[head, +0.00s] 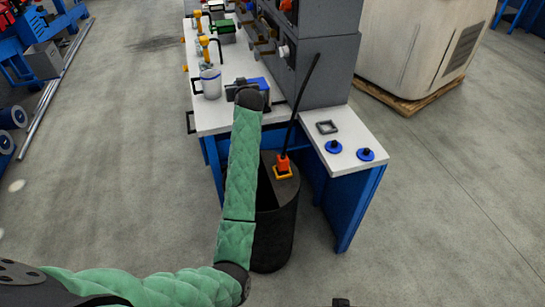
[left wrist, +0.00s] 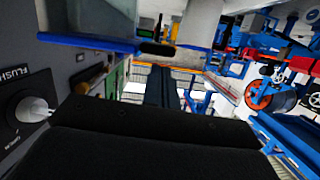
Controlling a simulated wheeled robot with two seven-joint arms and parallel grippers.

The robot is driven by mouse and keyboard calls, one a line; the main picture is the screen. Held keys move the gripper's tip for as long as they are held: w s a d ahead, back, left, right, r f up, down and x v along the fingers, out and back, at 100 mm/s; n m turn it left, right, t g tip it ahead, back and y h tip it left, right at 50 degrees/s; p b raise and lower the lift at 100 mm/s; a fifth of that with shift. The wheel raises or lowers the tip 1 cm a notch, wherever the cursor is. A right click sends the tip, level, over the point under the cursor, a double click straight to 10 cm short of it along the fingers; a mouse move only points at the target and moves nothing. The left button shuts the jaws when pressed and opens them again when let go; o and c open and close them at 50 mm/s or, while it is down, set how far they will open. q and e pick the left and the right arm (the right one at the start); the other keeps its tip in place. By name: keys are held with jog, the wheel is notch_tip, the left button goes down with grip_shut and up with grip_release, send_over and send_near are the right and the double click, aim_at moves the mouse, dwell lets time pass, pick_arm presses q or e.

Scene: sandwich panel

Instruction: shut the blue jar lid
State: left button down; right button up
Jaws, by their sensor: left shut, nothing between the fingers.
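My left arm comes in from the left in the head view and reaches up over the bench. Its gripper (head: 250,97) is at the bench's front edge, mostly hidden by the wrist, beside a small blue-and-dark item (head: 262,82). In the left wrist view my left gripper (left wrist: 165,88) shows dark fingers, shut and empty. A blue strip (left wrist: 90,42) lies beyond them, below a pale translucent body (left wrist: 100,15); I cannot tell if this is the jar and its lid.
The white bench top (head: 347,166) carries two blue discs with dark knobs (head: 333,146) and a small grey frame (head: 327,127). A grey panel (head: 325,70) rises behind. A black bin (head: 277,235) stands below my arm. A white "FLUSH" knob (left wrist: 32,109) is close at left.

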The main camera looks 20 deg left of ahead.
pick_arm(q)
jog(key=w+d+r+m+y+p, duration=0.2)
jog(key=w+d+r+m+p, duration=0.15)
jog(key=r+m+p, duration=0.3)
jog(key=w+d+r+m+y+p, duration=0.25)
jog(key=w+d+m+p, duration=0.25)
jog(key=d+m+p, duration=0.75)
jog(key=s+d+f+n+b, duration=0.1)
jog(key=s+d+n+b, duration=0.35)
jog(key=s, duration=0.35)
jog(key=s+a+f+n+g+h, duration=0.1)
jog(key=s+f+g+h, duration=0.2)
jog(key=s+f, duration=0.8)
jog(key=s+a+f+g+h, duration=0.1)
jog(key=s+f+g+h, duration=0.1)
jog(key=s+f, duration=0.9)
notch_tip(320, 180, down, 5)
jog(key=shift+r+n+g+h+p, duration=0.2)
jog(key=shift+n+g+h+p, duration=0.2)
jog(key=shift+h, duration=0.25)
jog(key=shift+a, duration=0.1)
